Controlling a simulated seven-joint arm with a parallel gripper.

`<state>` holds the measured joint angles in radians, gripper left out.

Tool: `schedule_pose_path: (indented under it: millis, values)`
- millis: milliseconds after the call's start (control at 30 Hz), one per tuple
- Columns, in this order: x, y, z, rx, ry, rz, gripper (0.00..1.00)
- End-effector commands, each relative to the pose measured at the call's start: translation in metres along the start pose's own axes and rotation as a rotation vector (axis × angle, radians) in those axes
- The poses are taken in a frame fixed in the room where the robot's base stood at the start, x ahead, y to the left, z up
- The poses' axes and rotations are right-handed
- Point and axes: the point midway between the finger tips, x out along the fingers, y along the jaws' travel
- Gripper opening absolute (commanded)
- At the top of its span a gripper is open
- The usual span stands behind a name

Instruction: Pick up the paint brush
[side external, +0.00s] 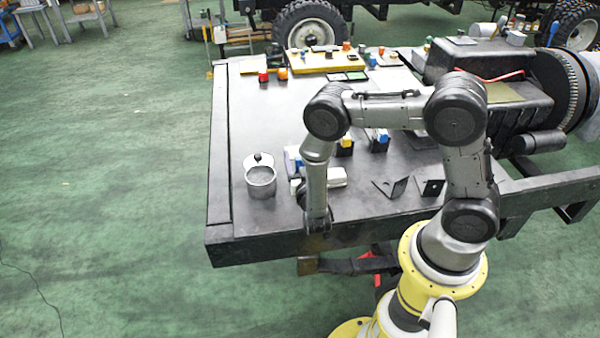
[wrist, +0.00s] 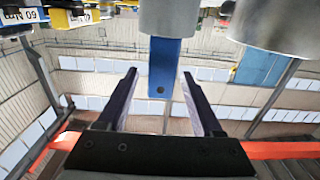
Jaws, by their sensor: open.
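In the wrist view a flat blue bar (wrist: 165,68) with a small hole near its end juts from a grey cylinder (wrist: 168,18). It looks like a handle, possibly the paint brush's; I see no bristles. My gripper (wrist: 160,73) is open. Its two dark fingers stand on either side of the bar's end in the picture, with gaps on both sides; depth is unclear. In the side view my gripper (side external: 318,226) is low at the table's front edge, its fingers not clear. I cannot pick out the brush there.
A grey pot (side external: 260,180) stands left of my arm on the dark table (side external: 245,95). A white object (side external: 336,177) lies just right of my forearm. Black angle brackets (side external: 391,187) lie farther right. A second grey cylinder (wrist: 275,25) shows at the wrist view's upper right.

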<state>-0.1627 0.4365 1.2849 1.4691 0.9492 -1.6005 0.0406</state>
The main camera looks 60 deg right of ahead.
Motion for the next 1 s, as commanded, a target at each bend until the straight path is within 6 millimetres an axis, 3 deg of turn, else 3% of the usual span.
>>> schedule_pose_path:
  millis: [167, 433, 800, 1000]
  values:
    - [0.020, 0.001, 0.000, 0.000, 0.000, 0.002, 0.68]
    - [0.022, 0.000, 0.000, -0.001, -0.001, -0.001, 0.68]
    - [0.021, 0.000, 0.000, -0.001, -0.001, -0.001, 0.01]
    - [0.021, 0.000, 0.000, -0.001, -0.001, 0.000, 0.00]
